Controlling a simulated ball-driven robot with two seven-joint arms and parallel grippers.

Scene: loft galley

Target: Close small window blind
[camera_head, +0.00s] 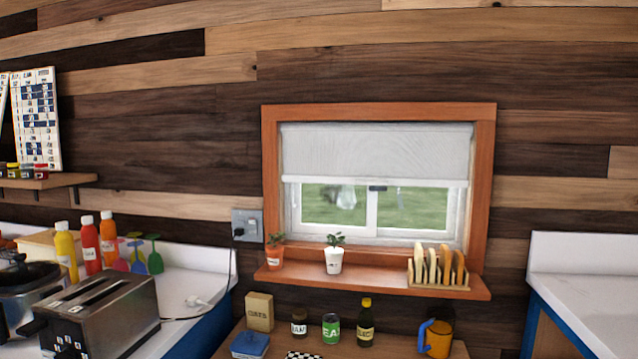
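The small window blind (376,152) is a white roller shade inside an orange-brown wooden window frame (484,180). It covers roughly the upper half of the window, and its straight bottom edge hangs level. Below it the window glass (410,208) is uncovered and shows green outside. A small dark piece sits just under the blind's bottom edge near the middle. Neither of my grippers shows in the head view.
The sill holds two potted plants (334,260) and a wooden rack (438,268). A toaster (95,315) and bottles (88,245) crowd the left counter. The right counter (585,290) looks clear.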

